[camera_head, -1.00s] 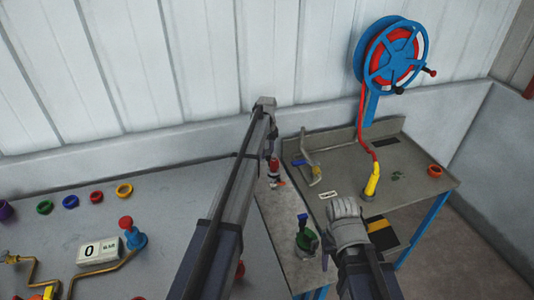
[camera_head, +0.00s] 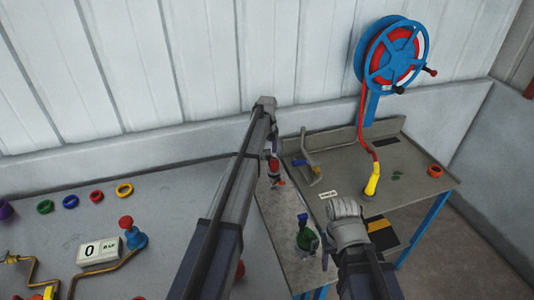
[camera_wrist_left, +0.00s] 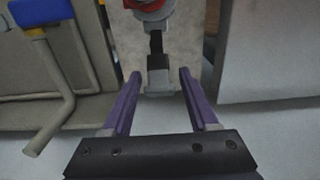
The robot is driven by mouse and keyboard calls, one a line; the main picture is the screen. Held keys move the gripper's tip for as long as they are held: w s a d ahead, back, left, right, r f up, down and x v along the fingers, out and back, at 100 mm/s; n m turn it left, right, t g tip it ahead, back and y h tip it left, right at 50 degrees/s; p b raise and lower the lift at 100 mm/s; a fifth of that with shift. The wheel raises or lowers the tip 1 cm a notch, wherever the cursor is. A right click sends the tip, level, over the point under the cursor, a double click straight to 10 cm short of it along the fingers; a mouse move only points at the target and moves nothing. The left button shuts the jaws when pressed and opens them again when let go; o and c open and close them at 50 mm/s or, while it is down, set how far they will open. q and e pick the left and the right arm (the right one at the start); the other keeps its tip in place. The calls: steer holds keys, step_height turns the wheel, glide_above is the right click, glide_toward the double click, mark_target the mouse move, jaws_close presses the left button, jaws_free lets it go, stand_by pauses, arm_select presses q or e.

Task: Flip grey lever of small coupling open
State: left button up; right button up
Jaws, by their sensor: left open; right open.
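The small coupling (camera_head: 274,167), red and grey, stands on the narrow grey panel in the head view, partly behind my left arm. In the left wrist view the red and grey coupling (camera_wrist_left: 152,12) is at the top edge, cut off by the frame. Its grey lever (camera_wrist_left: 158,78), with a dark stem, points down from it. My left gripper (camera_wrist_left: 160,74) is open, with one purple finger on each side of the lever's end and visible gaps to both. My right gripper (camera_head: 327,243) is apart, beside a green coupling (camera_head: 307,240); its fingers are mostly hidden.
A bent grey pipe with a blue-sleeved handle (camera_wrist_left: 42,12) is left of my left gripper. A yellow nozzle (camera_head: 372,182) on a red hose stands at the right, below a blue hose reel (camera_head: 396,56). Coloured rings (camera_head: 97,194) and a gauge box (camera_head: 99,251) are on the left table.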

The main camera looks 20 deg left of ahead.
mark_target(267, 152)
arm_select(q)
steer(key=shift+r+p, duration=3.8)
steer(key=shift+r, duration=0.15)
steer(key=shift+f, duration=0.1)
steer(key=shift+c, duration=0.2)
steer(key=shift+s, duration=0.15)
steer(key=shift+c, duration=0.8)
steer(key=shift+s+r+m, duration=0.25)
steer(key=shift+s+m, duration=0.05)
steer(key=shift+m, duration=0.2)
steer(key=shift+c, duration=0.8)
steer(key=s+r+m+p, duration=0.1)
steer(key=m, duration=0.1)
steer(key=s+r+m+t+p, duration=0.1)
steer(key=s+m, duration=0.1)
steer(key=s+r+m+t+p, duration=0.1)
steer(key=m, duration=0.2)
steer(key=shift+s+d+r+h, duration=0.1)
steer(key=shift+s+d+h, duration=0.1)
steer(key=shift+d+h, duration=0.15)
jaws_close()
steer(key=s+d+r+m+t+p, duration=0.1)
steer(key=s+r+m+t+p, duration=0.1)
steer(key=m, duration=0.7)
steer(key=shift+s+r+t+p, duration=0.3)
steer(key=shift+s+r+t, duration=0.2)
steer(key=shift+s+r, duration=0.65)
